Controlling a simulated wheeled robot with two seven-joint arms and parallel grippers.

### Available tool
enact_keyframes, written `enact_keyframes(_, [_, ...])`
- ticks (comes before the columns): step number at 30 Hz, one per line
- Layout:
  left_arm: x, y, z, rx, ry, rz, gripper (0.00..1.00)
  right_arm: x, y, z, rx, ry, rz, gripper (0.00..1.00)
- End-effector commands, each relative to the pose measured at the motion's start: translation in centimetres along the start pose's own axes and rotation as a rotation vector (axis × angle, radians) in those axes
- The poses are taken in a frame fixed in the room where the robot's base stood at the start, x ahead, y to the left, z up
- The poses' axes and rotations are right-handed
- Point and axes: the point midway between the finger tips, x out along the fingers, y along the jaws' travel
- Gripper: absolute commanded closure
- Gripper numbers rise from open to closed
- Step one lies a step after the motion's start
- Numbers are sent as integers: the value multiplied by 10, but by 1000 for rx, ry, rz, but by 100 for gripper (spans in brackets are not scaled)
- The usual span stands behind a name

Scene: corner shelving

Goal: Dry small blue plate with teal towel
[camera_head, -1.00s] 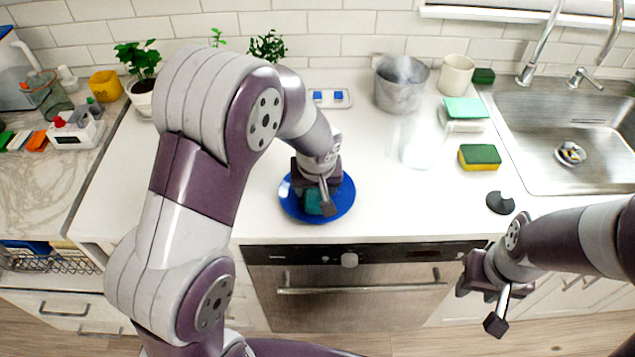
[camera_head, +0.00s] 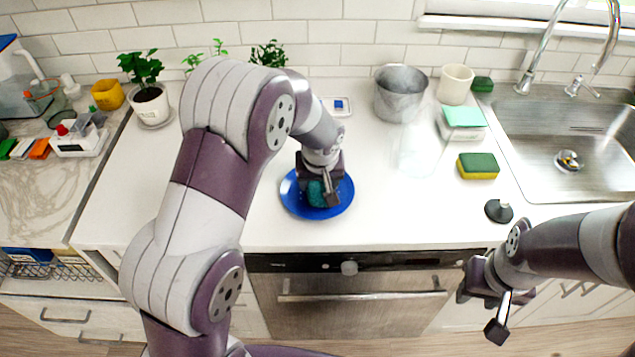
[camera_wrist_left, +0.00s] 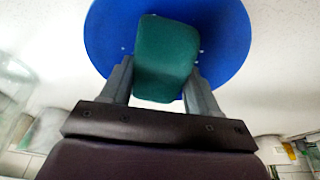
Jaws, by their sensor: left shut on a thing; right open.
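The small blue plate (camera_head: 340,206) lies on the white counter near its front edge; its round rim also shows in the left wrist view (camera_wrist_left: 228,60). My left gripper (camera_head: 323,192) is over the plate, shut on the teal towel (camera_wrist_left: 165,58), which is a bunched block between the two fingers. The towel (camera_head: 315,192) shows partly in the head view and looks to be at the plate's surface; I cannot tell whether it touches. My right gripper (camera_head: 498,308) is open and empty in front of the counter, at the lower right.
A metal pot (camera_head: 400,98), a cream cup (camera_head: 455,84), a clear glass (camera_head: 418,150) and a green-yellow sponge (camera_head: 478,166) stand right of the plate. A dark stopper (camera_head: 499,211) lies near the sink (camera_head: 560,190). Potted plants (camera_head: 150,104) stand at the back left. Counter left of the plate is partly hidden by my arm.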

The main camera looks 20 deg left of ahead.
Motion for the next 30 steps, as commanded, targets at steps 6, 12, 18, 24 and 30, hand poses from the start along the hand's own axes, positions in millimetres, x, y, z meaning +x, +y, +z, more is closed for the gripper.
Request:
enact_keyframes(6, [-1,-1,13,0,-1,0,64,9,0,1,0,0,0,57])
enact_keyframes(12, [-3,-3,27,2,-1,-1,64,18,0,2,0,0,0,57])
enact_keyframes(18, [-8,-3,35,1,-3,-1,64,21,0,3,0,0,0,57])
enact_keyframes(24, [-13,-3,45,2,-2,-1,64,26,0,3,0,0,0,57])
enact_keyframes(30, [-13,-1,39,0,-2,-1,64,23,0,3,0,0,0,57])
